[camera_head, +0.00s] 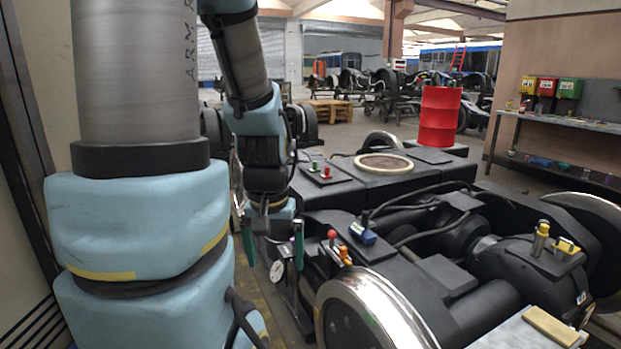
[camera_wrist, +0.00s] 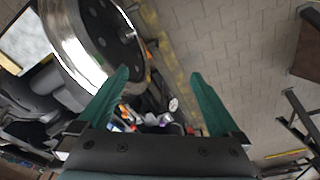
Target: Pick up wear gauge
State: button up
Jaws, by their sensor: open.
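A small white round dial (camera_head: 277,272), which may be the wear gauge, shows low beside the near wheel in the head view. In the wrist view the dial (camera_wrist: 173,104) lies between the lines of my two fingers; most of the body around it is dark and hard to make out. My gripper (camera_head: 273,250) points down just above the dial at the left side of the bogie. In the wrist view my gripper (camera_wrist: 158,76) is open, its green fingers wide apart, with nothing held between them.
A large steel wheel (camera_head: 372,315) stands close to the right of my gripper. Red- and orange-topped tools (camera_head: 338,245) and a blue item (camera_head: 363,231) sit on the bogie edge nearby. A red barrel (camera_head: 439,117) stands farther back. Open paved floor (camera_wrist: 235,50) lies beside the bogie.

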aim_at(361, 231)
jog(key=i+j+u, duration=0.25)
jog(key=i+u, duration=0.2)
jog(key=i, duration=0.65)
jog(key=i+j+z, duration=0.1)
jog(key=i, duration=0.35)
jog(key=i+j+z, duration=0.1)
jog(key=i+z, duration=0.25)
jog(key=i+j+z, duration=0.2)
jog(key=z, duration=0.15)
jog(key=i+j+z, duration=0.35)
jog(key=k+l, duration=0.1)
